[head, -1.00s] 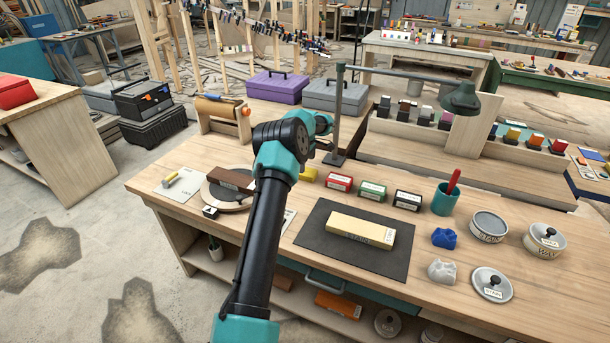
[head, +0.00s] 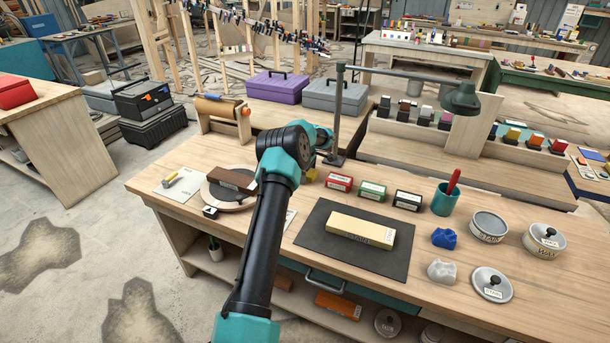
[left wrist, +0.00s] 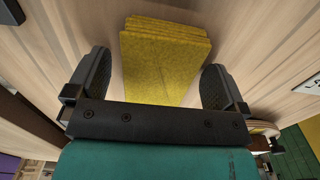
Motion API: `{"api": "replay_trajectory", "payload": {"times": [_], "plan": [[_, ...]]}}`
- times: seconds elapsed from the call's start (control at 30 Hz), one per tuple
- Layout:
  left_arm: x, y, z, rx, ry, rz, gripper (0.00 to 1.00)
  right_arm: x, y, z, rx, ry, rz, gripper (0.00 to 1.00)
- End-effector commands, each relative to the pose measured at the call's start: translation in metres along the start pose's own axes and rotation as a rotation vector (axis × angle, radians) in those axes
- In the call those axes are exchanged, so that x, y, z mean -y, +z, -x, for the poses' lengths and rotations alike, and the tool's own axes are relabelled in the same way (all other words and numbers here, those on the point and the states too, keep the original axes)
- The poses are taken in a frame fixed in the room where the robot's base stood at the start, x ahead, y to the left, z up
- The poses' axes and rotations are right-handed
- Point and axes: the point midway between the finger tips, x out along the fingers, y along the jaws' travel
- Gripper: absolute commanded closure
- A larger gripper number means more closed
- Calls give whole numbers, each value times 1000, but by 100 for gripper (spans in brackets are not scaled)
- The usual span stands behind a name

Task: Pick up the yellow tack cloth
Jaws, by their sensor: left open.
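The yellow tack cloth (left wrist: 165,60) is a folded, layered pad on the wooden bench top. In the left wrist view it lies between the two spread dark fingers of my left gripper (left wrist: 157,68), with a gap on each side. The fingers are open and do not visibly touch it. In the head view only a small yellow patch of the cloth (head: 312,175) shows beside my left arm, which hides the rest and the gripper's fingers. My right gripper is not in view.
Red (head: 339,182), green (head: 372,190) and black (head: 407,200) boxes stand in a row right of the cloth. A lamp post (head: 336,120) rises just behind. A dark mat (head: 320,237) with a yellowish block (head: 360,228) lies in front.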

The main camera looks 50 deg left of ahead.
Motion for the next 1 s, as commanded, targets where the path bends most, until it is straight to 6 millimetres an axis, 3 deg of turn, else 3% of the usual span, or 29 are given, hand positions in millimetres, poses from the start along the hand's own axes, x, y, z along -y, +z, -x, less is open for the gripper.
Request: {"api": "replay_trajectory", "payload": {"times": [0.27,0.83,1.0], "plan": [[0,0,0,0,0,0,1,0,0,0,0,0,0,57],[0,0,0,0,0,0,54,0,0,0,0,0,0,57],[0,0,1,0,0,0,55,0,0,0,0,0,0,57]]}}
